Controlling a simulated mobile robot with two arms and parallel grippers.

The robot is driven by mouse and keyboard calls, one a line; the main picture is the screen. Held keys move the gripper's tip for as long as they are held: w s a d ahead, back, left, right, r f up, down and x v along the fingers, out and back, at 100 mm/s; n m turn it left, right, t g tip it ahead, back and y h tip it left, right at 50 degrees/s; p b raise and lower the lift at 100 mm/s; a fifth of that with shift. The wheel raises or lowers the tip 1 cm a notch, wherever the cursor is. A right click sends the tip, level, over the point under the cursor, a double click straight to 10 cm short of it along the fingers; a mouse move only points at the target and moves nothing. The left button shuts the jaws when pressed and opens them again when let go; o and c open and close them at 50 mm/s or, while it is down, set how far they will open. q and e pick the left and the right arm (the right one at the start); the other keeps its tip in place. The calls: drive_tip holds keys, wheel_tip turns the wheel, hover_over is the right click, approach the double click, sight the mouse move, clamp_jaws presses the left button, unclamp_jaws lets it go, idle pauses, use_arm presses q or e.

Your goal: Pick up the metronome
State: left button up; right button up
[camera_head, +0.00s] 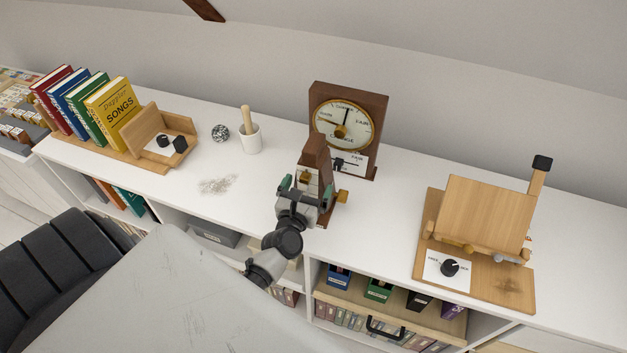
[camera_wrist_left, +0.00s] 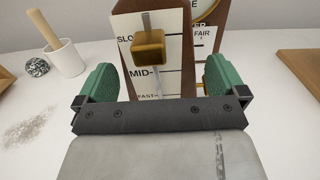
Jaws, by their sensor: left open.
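The metronome (camera_head: 315,158) is a brown wooden tapered body on the white desk top, in front of the barometer-like dial. In the left wrist view its white scale plate (camera_wrist_left: 143,80), marked SLOW, MID and FAST, faces me, with a brass weight (camera_wrist_left: 149,47) on its rod. My left gripper (camera_head: 304,193) is at the metronome's front. Its green-padded fingers are open, and in the left wrist view the gripper (camera_wrist_left: 160,80) has one finger on each side of the metronome's lower body. I cannot tell whether they touch it. My right gripper is not in view.
A wooden dial instrument (camera_head: 347,128) stands close behind the metronome. A white mortar with pestle (camera_head: 250,139) and a patterned ball (camera_head: 220,132) are to the left. A wooden stand (camera_head: 480,215) is at the right, and books (camera_head: 112,106) are at the far left.

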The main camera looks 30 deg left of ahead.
use_arm(q)
drive_tip(key=x, duration=0.2)
drive_tip(key=p+x, duration=0.1)
drive_tip(key=x, duration=0.1)
drive_tip(key=shift+w+a+f, duration=0.2)
drive_tip(key=shift+f, duration=0.05)
drive_tip(key=shift+s, duration=0.1)
drive_tip(key=shift+c, duration=1)
drive_tip(key=shift+r, duration=0.1)
drive_tip(key=c, duration=0.7)
